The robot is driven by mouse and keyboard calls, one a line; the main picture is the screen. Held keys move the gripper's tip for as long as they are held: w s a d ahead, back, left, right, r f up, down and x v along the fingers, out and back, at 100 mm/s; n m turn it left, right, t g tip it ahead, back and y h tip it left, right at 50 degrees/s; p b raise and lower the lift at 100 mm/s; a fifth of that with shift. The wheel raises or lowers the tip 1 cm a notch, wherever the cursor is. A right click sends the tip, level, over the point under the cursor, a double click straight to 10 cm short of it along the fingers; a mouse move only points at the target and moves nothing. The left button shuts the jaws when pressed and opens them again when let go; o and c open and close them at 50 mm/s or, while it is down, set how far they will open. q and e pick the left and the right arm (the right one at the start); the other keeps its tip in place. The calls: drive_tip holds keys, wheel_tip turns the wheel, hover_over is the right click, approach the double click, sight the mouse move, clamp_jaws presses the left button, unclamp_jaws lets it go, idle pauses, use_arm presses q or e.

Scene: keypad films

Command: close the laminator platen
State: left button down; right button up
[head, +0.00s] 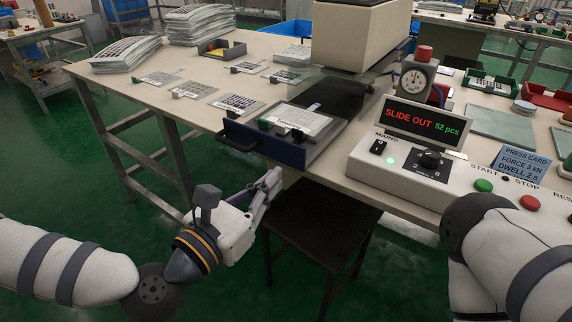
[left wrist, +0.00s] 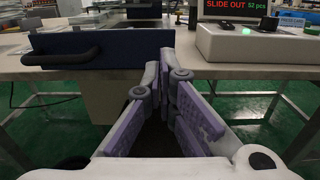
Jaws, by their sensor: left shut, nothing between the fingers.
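The laminator's beige press head (head: 357,38) stands at the back of the table. In front of it a dark blue slide (head: 262,146) sticks out over the table's front edge, with a black handle (head: 237,139) on its face. A sheet with a printed label (head: 296,120) lies on the slide. In the left wrist view the blue front (left wrist: 105,42) and the handle (left wrist: 62,56) show at upper left. My left gripper (head: 273,182) is shut and empty, below and in front of the slide, apart from the handle. My right gripper is out of view; only my right arm shows.
A white control box (head: 420,168) with a lit screen (head: 428,118) reading "SLIDE OUT 52 pcs" stands right of the slide. A dark stool (head: 318,225) is under the table. Printed sheets and stacks (head: 198,24) lie at back left. Floor at the left is clear.

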use_arm(q)
approach(321, 136)
drive_tip(key=v, duration=0.2)
drive_tip(key=shift+s+a+r, duration=0.25)
drive_tip(key=shift+s, duration=0.05)
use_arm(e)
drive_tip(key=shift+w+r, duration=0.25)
